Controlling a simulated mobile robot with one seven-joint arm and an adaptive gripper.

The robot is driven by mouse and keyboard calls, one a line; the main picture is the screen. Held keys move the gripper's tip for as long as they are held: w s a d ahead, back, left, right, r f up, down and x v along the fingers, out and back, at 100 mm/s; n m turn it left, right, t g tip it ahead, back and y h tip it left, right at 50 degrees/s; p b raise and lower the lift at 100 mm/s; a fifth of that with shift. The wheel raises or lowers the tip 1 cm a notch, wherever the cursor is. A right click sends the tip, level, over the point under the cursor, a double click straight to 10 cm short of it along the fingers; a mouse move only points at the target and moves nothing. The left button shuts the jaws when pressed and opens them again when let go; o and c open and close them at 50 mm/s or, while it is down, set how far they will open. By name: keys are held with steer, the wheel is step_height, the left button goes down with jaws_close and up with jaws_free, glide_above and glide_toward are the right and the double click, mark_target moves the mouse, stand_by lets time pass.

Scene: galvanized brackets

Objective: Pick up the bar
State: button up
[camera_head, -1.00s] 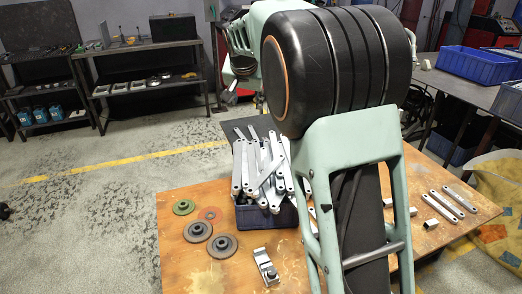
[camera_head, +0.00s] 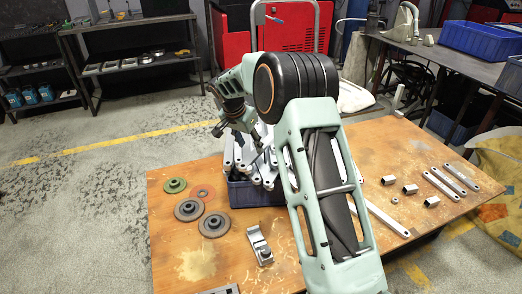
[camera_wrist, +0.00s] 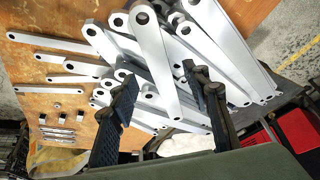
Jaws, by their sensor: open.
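Several flat silver bars with a round hole at each end lie in a jumbled heap in a dark blue bin (camera_head: 246,196) on the wooden table. In the wrist view one bar (camera_wrist: 153,62) lies across the top of the heap, above the gap between the fingers. My gripper (camera_wrist: 160,85) is open and empty, its two dark ribbed fingers apart over the heap. In the head view my gripper (camera_head: 240,125) hangs above the bin's back side, and my arm hides the bin's right part. I cannot tell whether the fingers touch any bar.
Discs (camera_head: 188,209) and a metal clamp (camera_head: 259,245) lie on the wooden table (camera_head: 195,265) left of and in front of the bin. Loose bars (camera_head: 440,184) and small square tube pieces (camera_head: 410,189) lie at the right. The table's front left is mostly clear.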

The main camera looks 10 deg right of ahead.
mark_target(255, 153)
steer(key=x, duration=0.2)
steer(key=b+x, duration=0.1)
steer(key=x, duration=0.2)
steer(key=shift+w+d+r, duration=0.1)
steer(key=shift+w+d, duration=0.05)
steer(key=shift+d, duration=0.05)
steer(key=shift+r, duration=0.1)
jaws_close()
